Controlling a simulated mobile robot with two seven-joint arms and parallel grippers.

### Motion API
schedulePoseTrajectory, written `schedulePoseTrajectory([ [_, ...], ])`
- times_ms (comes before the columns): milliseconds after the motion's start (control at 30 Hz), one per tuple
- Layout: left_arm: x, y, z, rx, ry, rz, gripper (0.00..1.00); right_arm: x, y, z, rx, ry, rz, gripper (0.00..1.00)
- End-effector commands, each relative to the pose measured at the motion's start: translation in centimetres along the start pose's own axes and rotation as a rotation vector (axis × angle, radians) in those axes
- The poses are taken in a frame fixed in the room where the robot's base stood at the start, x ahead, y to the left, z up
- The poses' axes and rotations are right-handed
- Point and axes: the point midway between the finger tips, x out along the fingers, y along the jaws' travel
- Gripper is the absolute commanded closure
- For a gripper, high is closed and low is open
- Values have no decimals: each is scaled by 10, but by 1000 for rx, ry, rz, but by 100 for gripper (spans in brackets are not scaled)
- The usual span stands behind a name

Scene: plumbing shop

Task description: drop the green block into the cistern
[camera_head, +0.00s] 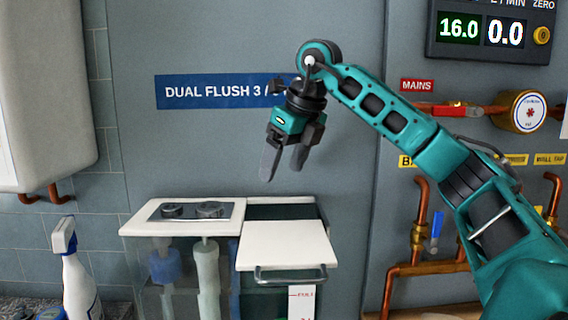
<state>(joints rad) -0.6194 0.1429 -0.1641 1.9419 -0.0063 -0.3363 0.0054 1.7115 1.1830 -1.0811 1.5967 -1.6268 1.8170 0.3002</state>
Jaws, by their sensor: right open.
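The cistern (222,275) is a clear-walled tank at the lower middle, with white and blue fittings inside. The left part of its white lid (140,220) carries a dark flush-button plate. At the right, a white panel with a metal handle (290,245) sits toward the front, and a dark opening (283,212) shows behind it. My right gripper (282,171) points down above the right side of the cistern, apart from it. Its two dark fingers are spread and nothing shows between them. I cannot make out the green block. My left gripper is out of view.
A white spray bottle (76,275) stands at the lower left. A large white tank (45,95) hangs at the upper left. Copper pipes and valves (419,235) run along the right wall, with a gauge (521,111) above. The air above the cistern's left side is clear.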

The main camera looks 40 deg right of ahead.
Motion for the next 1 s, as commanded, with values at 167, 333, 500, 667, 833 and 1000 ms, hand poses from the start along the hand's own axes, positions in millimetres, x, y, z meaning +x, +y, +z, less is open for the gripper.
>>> schedulePoseTrajectory([
  [167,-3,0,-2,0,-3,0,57,-28,0,1,-1,-6,2,24],
  [333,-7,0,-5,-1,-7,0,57,-71,1,2,-1,-7,2,24],
  [500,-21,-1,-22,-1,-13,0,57,-112,-1,2,1,-5,-2,24],
  [667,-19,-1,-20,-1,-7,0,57,-117,0,0,0,-3,-1,24],
  [833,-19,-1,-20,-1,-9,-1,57,-124,0,0,0,-2,0,24],
  [1000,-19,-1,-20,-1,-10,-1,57,-126,0,0,0,-1,0,24],
])
